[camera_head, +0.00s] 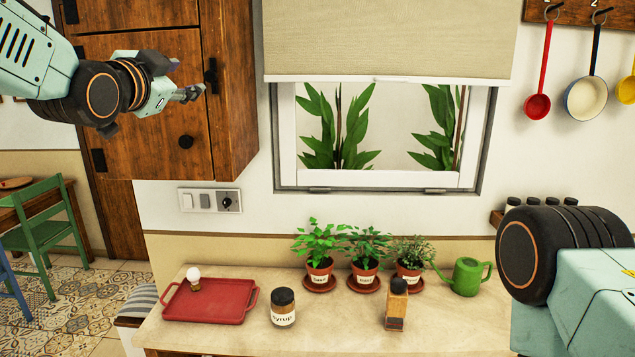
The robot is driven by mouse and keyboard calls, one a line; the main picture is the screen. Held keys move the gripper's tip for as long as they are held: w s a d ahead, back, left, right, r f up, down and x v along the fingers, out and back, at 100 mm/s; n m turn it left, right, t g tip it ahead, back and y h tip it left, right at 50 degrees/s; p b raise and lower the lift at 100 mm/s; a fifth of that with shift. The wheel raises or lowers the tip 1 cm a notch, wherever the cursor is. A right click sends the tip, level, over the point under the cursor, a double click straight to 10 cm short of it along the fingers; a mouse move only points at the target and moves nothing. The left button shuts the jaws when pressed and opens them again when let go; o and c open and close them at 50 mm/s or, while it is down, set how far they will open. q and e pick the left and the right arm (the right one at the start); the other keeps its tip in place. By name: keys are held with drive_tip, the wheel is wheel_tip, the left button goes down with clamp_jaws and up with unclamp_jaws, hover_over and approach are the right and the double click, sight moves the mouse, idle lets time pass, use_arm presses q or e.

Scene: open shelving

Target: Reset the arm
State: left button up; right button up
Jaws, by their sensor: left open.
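My left arm comes in from the upper left. Its left gripper (190,93) is raised in front of the wooden cabinet and points right. It is open, with nothing held between the fingers. My right arm shows only as a dark joint and pale green link at the lower right, and its gripper is out of the picture.
A counter (240,337) below bears a red tray (210,304), a white bulb (193,273), a syrup jar (283,308), a wood-and-black bottle (396,305), potted herbs (319,273) and a green watering can (467,276). The wooden cabinet (235,90) stands close behind my left gripper.

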use_arm(q)
drive_tip(key=w, duration=0.5)
drive_tip(key=w+d, duration=0.1)
drive_tip(key=w, duration=0.1)
drive_tip(key=shift+w+f, duration=0.15)
drive_tip(key=shift+w, duration=0.65)
drive_tip(key=shift+w+d, duration=0.15)
drive_tip(key=shift+w, duration=0.85)
drive_tip(key=shift+w+m, duration=0.25)
drive_tip(key=shift+m, duration=0.65)
drive_tip(key=n+b, duration=0.3)
drive_tip(key=n, duration=0.6)
approach(210, 77)
drive_tip(key=n+p, duration=0.1)
drive_tip(key=n, duration=0.2)
drive_tip(key=s+n+y+p, duration=0.1)
drive_tip(key=n, duration=0.3)
drive_tip(key=s+f+n+p, duration=0.1)
drive_tip(key=n, duration=0.3)
drive_tip(key=shift+s+d+t, duration=0.1)
drive_tip(key=shift+d+t, duration=0.05)
drive_tip(key=shift+t, duration=0.25)
